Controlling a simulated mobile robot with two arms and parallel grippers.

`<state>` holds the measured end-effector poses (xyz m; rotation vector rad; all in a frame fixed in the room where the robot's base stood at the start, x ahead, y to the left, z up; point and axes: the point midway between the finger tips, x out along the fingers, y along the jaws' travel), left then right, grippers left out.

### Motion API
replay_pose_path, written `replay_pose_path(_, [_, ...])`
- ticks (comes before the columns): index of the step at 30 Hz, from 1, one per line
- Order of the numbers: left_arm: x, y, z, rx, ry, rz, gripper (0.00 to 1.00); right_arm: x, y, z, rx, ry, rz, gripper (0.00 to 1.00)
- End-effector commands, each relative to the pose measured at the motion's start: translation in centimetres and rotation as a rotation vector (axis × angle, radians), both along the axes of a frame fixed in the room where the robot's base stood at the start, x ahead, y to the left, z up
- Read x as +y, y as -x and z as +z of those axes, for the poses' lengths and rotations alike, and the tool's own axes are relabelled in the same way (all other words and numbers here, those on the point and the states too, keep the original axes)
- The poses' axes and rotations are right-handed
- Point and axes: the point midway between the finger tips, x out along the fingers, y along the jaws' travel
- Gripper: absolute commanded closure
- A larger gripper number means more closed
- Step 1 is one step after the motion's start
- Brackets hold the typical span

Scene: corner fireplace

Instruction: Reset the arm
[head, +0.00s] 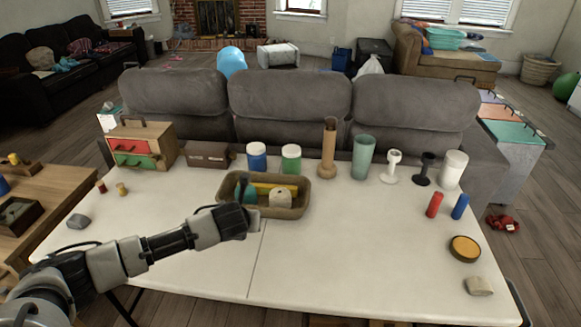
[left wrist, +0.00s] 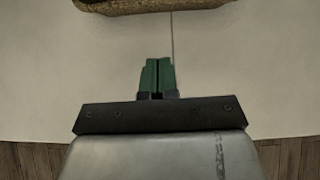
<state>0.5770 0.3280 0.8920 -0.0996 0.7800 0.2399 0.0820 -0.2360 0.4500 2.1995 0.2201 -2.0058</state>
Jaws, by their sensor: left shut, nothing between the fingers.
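My left arm reaches in from the left over the white table (head: 190,285) in the head view. Its gripper (head: 254,218) is at the front left edge of a brown basket (head: 225,200), above the table. In the left wrist view, the green fingers (left wrist: 157,76) are together with nothing between them. The basket's rim (left wrist: 150,5) shows at the top of that view, beyond the fingertips and apart from them. My right gripper is in neither view.
The basket holds a teal item, a yellow item and a pale roll (head: 281,197). Behind it stand a blue jar (head: 256,157), a green jar (head: 291,160) and several upright vessels. A small drawer chest (head: 143,146) is at the left. The table's front middle is clear.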

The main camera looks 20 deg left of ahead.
Motion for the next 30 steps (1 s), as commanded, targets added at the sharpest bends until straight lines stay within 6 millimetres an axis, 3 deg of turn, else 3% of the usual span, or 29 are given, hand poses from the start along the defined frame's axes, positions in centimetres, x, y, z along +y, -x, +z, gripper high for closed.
replay_pose_path(5, [-0.9,0.5,-0.5,0.005,0.033,0.014,1.00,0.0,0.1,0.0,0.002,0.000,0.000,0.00])
replay_pose_path(8, [-3.8,2.3,-1.7,0.014,0.153,0.078,1.00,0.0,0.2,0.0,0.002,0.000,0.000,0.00])
replay_pose_path(13, [-10.9,8.4,-3.9,0.058,0.538,0.366,1.00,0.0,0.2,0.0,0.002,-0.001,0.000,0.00])
replay_pose_path(18, [-15.0,15.2,-4.1,0.108,0.930,0.815,1.00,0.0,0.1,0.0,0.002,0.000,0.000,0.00])
replay_pose_path(24, [-15.5,22.2,-3.5,0.113,1.249,1.409,1.00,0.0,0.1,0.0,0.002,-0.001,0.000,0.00])
replay_pose_path(30, [-14.3,26.8,-2.9,0.058,1.384,1.838,1.00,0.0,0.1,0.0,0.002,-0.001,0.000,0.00])
